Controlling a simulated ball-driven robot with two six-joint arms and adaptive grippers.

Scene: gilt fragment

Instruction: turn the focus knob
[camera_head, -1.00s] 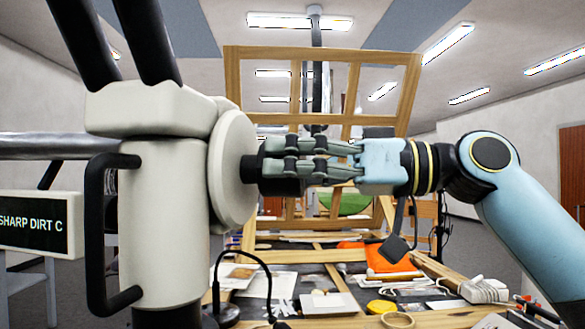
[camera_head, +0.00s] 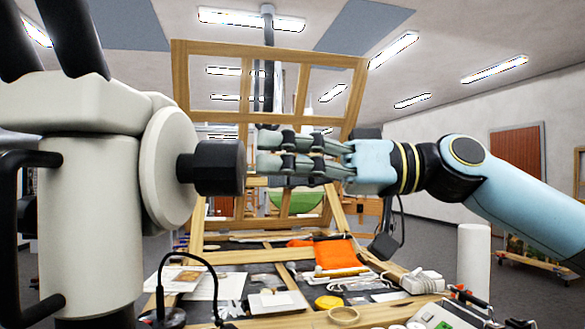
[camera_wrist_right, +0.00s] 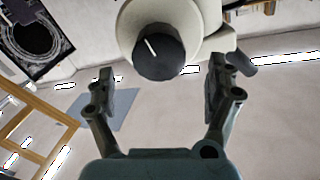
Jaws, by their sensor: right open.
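The black focus knob (camera_head: 218,167) sticks out to the right from the round white disc on the pale microscope body (camera_head: 88,215). In the right wrist view the knob (camera_wrist_right: 158,52) faces me, with a white line on its face leaning to the upper left. My right gripper (camera_head: 262,152) points left at the knob. Its fingertips are just right of the knob's face, apart from it in the head view. In the right wrist view the two fingers (camera_wrist_right: 162,76) are spread, empty, with the knob centred between and beyond them. My left gripper does not show.
A wooden frame (camera_head: 180,90) stands behind. The workbench below holds an orange cloth (camera_head: 335,254), a yellow lid (camera_head: 328,302), a wooden ring (camera_head: 344,315), papers and a black lamp arm (camera_head: 160,285). A white cylinder (camera_head: 473,262) stands under my right arm.

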